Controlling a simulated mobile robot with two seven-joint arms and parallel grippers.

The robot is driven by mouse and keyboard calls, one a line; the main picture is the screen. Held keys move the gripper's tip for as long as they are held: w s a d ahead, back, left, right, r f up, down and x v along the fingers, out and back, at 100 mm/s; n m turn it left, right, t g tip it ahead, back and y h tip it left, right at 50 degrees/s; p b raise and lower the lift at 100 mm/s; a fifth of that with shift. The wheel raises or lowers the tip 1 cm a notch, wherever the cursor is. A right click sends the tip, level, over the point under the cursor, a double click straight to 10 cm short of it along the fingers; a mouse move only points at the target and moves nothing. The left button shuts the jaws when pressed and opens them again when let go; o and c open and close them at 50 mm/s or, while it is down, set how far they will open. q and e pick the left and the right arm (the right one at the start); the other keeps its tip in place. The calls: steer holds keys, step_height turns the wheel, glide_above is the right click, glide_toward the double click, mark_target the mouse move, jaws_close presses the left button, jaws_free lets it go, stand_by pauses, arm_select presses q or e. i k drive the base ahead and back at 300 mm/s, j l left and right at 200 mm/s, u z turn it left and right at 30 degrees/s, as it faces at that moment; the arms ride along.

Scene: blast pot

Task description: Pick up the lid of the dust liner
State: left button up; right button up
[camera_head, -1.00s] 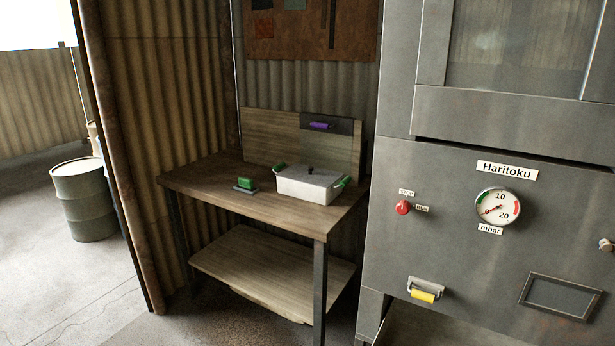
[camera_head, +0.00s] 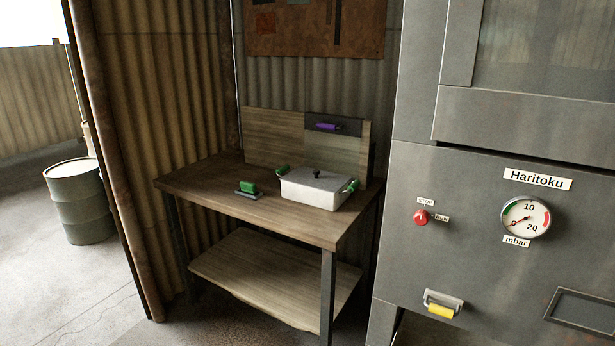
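A white rectangular box with green side handles (camera_head: 308,193), which looks like the dust liner, stands on the wooden table. Its flat white lid (camera_head: 322,181) lies on top, with a small dark knob (camera_head: 317,173) in the middle. The lid appears closed on the box. Neither of my grippers shows in the view, so I cannot see their state.
A small green-handled tool (camera_head: 248,188) lies left of the box on the table (camera_head: 215,190). A purple handle (camera_head: 327,126) is on the backboard behind. A large grey Haritoku cabinet (camera_head: 470,180) stands close at the right. A drum (camera_head: 80,205) stands far left.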

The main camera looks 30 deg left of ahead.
mark_target(313, 178)
steer(key=i+j+u, duration=0.1)
steer(key=i+j, duration=0.3)
steer(key=j, duration=0.3)
steer(key=i+j+u, duration=0.1)
steer(key=i+j, duration=0.3)
steer(key=j, duration=0.25)
steer(key=i+j, duration=0.4)
steer(key=j, duration=0.25)
steer(key=i+j+u, duration=0.15)
steer(key=i+j, duration=0.3)
steer(key=j, duration=0.15)
